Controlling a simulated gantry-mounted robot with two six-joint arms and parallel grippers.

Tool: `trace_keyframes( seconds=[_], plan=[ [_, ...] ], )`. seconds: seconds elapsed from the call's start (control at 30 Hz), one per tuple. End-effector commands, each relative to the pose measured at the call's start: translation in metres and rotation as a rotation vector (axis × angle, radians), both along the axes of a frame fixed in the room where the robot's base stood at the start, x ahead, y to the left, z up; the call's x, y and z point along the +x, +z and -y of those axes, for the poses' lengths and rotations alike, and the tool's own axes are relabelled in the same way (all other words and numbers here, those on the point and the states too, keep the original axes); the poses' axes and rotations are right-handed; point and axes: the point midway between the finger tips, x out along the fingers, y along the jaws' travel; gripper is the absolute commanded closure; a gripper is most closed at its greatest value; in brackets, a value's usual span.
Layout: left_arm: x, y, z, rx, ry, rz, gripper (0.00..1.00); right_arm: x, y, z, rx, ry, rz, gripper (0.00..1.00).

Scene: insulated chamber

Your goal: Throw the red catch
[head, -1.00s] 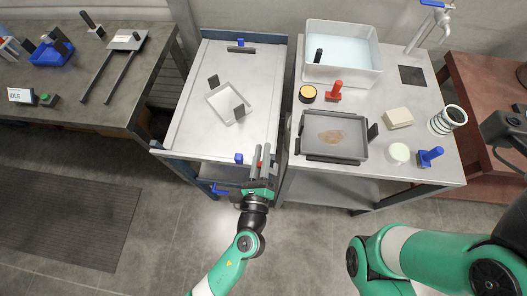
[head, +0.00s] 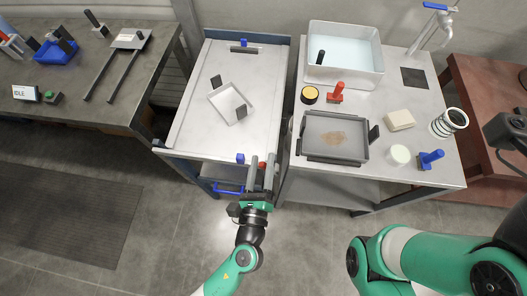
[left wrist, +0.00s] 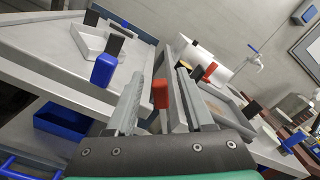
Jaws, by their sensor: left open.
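The red catch (head: 262,165) is a small red block at the front right corner of the pale-topped cart (head: 215,62). My left gripper (head: 261,172) is at that corner, with its two grey fingers open on either side of the catch. In the left wrist view the red catch (left wrist: 159,94) stands between the spread fingers (left wrist: 158,100), with a gap visible on both sides. Whether a finger touches it I cannot tell. My right gripper is out of view; only green links of my right arm show.
A tilted tray (head: 231,104) lies on the cart. The side table (head: 440,174) beside it bears a framed screen (head: 334,155) and a white tub (head: 370,76). Open floor lies in front.

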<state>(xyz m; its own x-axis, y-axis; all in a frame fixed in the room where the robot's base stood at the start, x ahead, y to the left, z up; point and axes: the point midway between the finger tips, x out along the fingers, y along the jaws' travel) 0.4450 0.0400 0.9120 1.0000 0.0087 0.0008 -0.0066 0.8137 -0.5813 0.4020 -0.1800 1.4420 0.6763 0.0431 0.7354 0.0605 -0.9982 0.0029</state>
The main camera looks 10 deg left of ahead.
Motion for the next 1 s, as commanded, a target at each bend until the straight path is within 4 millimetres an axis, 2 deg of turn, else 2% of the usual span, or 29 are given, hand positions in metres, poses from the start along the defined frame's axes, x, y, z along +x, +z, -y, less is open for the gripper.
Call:
trace_keyframes(
  seconds=[0.1, 0.3, 0.43, 0.67, 0.7, 0.8, 0.87, 0.97, 1.0],
  plan=[
    [-0.031, 0.001, 0.001, 0.002, -0.006, -0.002, 0.47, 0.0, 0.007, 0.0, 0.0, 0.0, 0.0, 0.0],
    [-0.071, 0.001, 0.002, 0.002, -0.005, -0.002, 0.47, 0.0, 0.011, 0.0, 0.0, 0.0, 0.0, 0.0],
    [-0.083, 0.0, 0.001, 0.001, -0.002, -0.001, 0.47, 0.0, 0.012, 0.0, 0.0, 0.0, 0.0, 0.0],
    [-0.085, 0.0, 0.001, 0.0, 0.001, -0.001, 0.47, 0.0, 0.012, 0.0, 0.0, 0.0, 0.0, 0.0],
    [-0.085, 0.0, 0.001, 0.0, 0.001, -0.001, 0.49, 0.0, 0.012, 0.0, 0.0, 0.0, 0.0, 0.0],
    [-0.085, 0.0, 0.002, 0.02, -0.007, 0.001, 0.67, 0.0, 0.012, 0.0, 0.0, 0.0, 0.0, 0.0],
    [-0.085, 0.0, 0.011, 0.045, -0.047, 0.001, 0.78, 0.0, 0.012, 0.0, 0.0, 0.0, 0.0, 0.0],
    [-0.088, -0.012, 0.041, 0.045, -0.18, -0.046, 0.96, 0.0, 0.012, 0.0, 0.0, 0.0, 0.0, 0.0],
    [-0.092, -0.02, 0.057, 0.028, -0.254, -0.078, 1.0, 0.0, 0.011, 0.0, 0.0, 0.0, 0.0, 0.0]
  ],
)
